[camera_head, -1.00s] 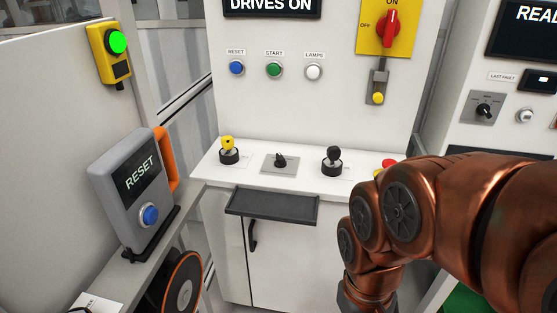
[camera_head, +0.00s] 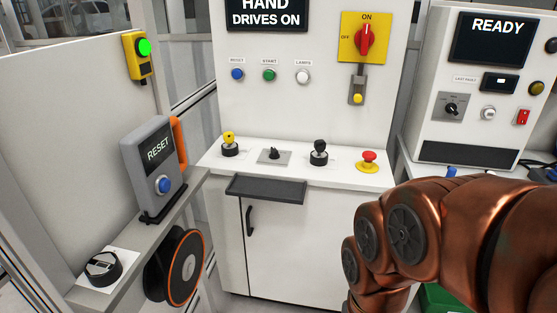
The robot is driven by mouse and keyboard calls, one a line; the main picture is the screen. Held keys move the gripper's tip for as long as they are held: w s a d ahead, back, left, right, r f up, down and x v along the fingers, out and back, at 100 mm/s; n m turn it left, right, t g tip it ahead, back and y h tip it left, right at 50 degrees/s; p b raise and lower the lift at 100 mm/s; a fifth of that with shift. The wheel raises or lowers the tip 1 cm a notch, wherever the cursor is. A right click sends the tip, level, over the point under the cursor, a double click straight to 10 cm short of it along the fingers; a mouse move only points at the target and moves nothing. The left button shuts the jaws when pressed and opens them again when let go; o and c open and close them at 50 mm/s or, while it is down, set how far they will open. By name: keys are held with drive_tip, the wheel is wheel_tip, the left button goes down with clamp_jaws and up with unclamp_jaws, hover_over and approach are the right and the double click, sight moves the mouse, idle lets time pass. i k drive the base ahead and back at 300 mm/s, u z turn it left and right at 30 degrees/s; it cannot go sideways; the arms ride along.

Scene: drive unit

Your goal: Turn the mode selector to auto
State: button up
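Three black rotary knobs show, and I cannot read which one is the mode selector. One small black selector (camera_head: 273,155) sits on a grey plate on the white console's sloped desk. A second knob (camera_head: 452,108) is on a grey plate on the right cabinet. A large black knob (camera_head: 102,267) with a pale bar across its top is on a white plate at the lower left. A display (camera_head: 265,14) above the console reads "HAND DRIVES ON". My copper-coloured arm fills the lower right; my gripper is out of view.
Beside the desk selector stand a yellow-topped joystick (camera_head: 229,144), a black joystick (camera_head: 319,151) and a red mushroom button (camera_head: 367,161). A grey RESET box (camera_head: 153,169) with an orange handle stands on the left ledge. A dark tray (camera_head: 265,188) juts from the console front.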

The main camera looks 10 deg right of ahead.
sight(274, 155)
drive_tip(key=u, duration=0.3)
drive_tip(key=i, duration=1.05)
drive_tip(key=u, duration=0.3)
